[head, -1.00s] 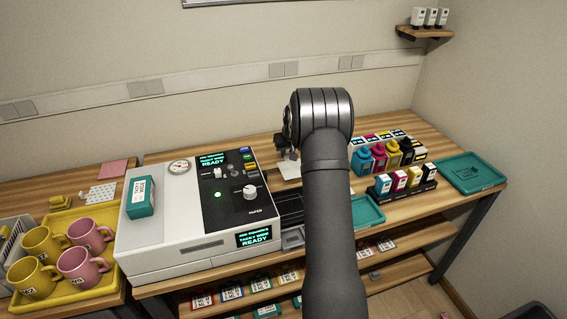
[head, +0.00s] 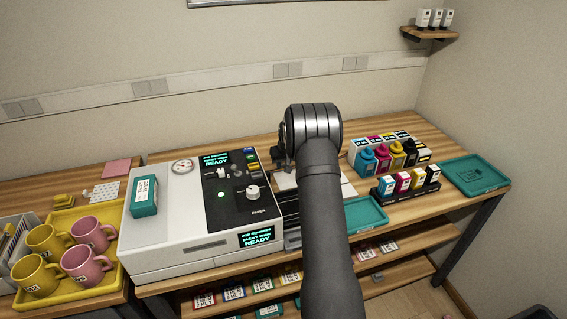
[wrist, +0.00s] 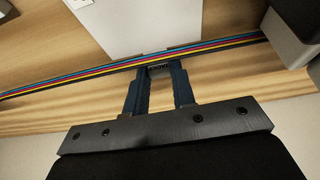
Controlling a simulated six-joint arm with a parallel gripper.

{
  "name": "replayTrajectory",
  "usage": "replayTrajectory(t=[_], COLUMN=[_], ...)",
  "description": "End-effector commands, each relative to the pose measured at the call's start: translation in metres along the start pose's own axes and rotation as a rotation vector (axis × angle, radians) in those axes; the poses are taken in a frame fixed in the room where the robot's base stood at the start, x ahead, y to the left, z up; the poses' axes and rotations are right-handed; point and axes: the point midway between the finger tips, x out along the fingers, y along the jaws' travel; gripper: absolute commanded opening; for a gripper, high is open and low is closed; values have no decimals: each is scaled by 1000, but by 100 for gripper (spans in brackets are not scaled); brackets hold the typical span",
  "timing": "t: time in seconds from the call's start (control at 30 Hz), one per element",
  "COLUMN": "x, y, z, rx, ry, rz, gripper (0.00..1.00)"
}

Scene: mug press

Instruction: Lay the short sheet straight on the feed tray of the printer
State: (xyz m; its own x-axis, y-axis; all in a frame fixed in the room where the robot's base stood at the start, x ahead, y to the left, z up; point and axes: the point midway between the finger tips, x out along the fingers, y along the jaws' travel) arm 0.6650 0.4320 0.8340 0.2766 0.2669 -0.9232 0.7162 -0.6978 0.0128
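A white sheet (wrist: 145,22) lies flat on wood in the wrist view, cut off by the top edge. In the head view, part of a white surface (head: 284,181) shows left of my arm, and another white patch (head: 347,188) shows to its right.
A white machine (head: 170,225) with a black panel stands left of my arm. A teal tray (head: 366,214), ink bottles (head: 383,158) and cartridges (head: 403,185) stand to the right, with another teal tray (head: 474,175) beyond. A dark block (wrist: 292,25) is near the gripper's right.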

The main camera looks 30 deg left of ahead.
Motion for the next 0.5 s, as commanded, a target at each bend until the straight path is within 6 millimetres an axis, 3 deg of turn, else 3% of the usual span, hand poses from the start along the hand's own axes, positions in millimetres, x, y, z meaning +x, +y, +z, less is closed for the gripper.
replayTrajectory(t=[0.03, 0.1, 0.5], x=[0, 0, -10], y=[0, 0, 0], z=[0, 0, -2], rx=[0, 0, 0], ry=[0, 0, 2], rz=[0, 0, 0], gripper=[34, 44, 44])
